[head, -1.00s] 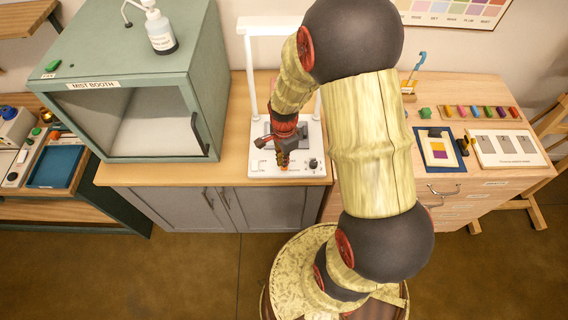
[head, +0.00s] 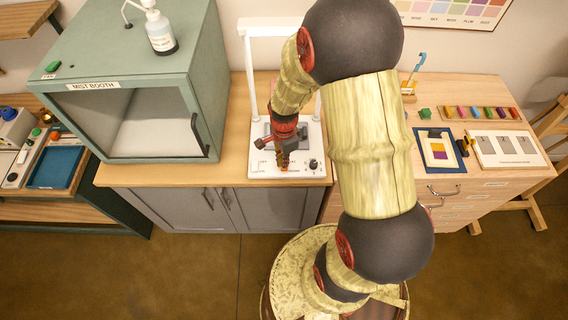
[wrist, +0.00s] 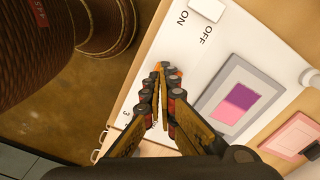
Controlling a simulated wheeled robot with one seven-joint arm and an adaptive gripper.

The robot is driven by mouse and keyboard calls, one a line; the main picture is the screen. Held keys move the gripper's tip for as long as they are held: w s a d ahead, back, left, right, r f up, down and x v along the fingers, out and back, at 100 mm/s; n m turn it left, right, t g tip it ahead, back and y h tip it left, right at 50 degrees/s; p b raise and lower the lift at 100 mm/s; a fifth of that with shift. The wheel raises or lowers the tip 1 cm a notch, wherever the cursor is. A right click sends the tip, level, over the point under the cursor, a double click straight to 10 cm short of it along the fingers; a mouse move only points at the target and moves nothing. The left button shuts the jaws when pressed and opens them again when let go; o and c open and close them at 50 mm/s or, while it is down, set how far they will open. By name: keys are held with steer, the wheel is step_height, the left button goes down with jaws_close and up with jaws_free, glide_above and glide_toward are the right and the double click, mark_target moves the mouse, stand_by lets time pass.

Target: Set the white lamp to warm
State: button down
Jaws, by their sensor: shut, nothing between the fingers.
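The white lamp (head: 249,65) stands on the wooden counter, with an upright frame and a flat white base. A dark round knob (head: 313,163) is at the front right of the base. My gripper (head: 283,166) is shut and empty, pointing down over the front middle of the base, left of that knob. In the wrist view my gripper (wrist: 165,70) has its fingertips together over the white panel (wrist: 205,50). A white switch (wrist: 207,8) marked ON and OFF is at the top. A printed 3 shows beside the fingers. Orange shows at the tips; contact cannot be told.
A grey plate with a purple card (wrist: 240,95) lies on the base. The green mist booth (head: 150,75) stands close on the left. A drawer cabinet (head: 480,190) with pigment pieces is on the right, partly behind my arm.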

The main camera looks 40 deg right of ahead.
steer(key=shift+f+b, duration=0.75)
steer(key=shift+f, duration=0.4)
stand_by(0.8)
steer(key=shift+r, duration=0.15)
steer(key=shift+r+p, duration=2.65)
steer(key=shift+r, duration=0.8)
